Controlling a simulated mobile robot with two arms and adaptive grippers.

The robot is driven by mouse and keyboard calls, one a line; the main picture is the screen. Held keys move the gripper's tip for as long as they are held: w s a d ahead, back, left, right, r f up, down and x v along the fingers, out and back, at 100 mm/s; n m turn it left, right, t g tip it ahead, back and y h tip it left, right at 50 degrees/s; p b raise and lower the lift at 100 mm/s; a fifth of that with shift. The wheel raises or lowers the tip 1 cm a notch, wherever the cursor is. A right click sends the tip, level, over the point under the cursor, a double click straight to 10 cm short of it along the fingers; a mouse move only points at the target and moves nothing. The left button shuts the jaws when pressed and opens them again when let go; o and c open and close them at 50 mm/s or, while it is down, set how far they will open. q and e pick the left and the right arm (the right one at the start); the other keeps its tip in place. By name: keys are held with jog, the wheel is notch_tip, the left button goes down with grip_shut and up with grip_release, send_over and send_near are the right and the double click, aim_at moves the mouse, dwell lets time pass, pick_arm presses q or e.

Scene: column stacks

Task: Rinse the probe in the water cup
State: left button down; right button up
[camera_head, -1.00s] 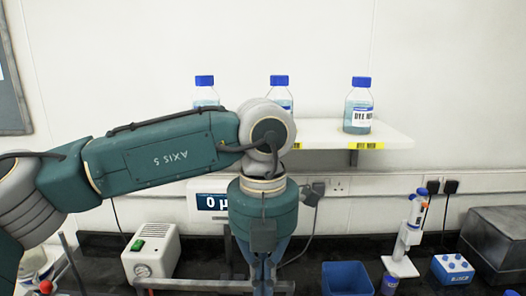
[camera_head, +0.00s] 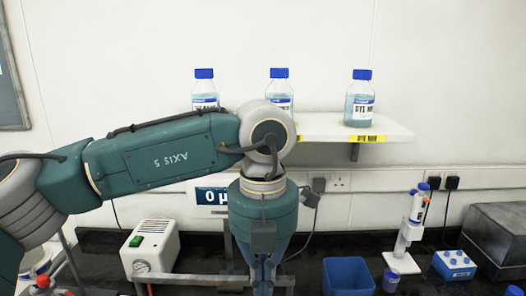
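My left arm comes in from the left, and its gripper (camera_head: 263,272) hangs pointing down near the bottom middle. Its fingertips run down to the lower frame edge, so I cannot tell whether they are open, shut or holding something. A meter display (camera_head: 210,196) reading "0 µ" shows on the wall side behind the gripper, partly covered by the arm. I cannot make out the probe or the water cup. My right gripper is out of view.
Blue-capped bottles (camera_head: 360,100) stand on a white wall shelf (camera_head: 390,132). On the dark bench are a white box with a green switch (camera_head: 150,243), a grey rail (camera_head: 200,281), a blue bin (camera_head: 348,277), a pipette on a stand (camera_head: 408,235), a blue block (camera_head: 453,265) and a grey box (camera_head: 498,238).

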pick_arm(q)
jog(key=shift+f+b, duration=2.25)
jog(key=shift+f, duration=0.5)
jog(key=shift+r+p, duration=2.1)
jog(key=shift+r, duration=1.55)
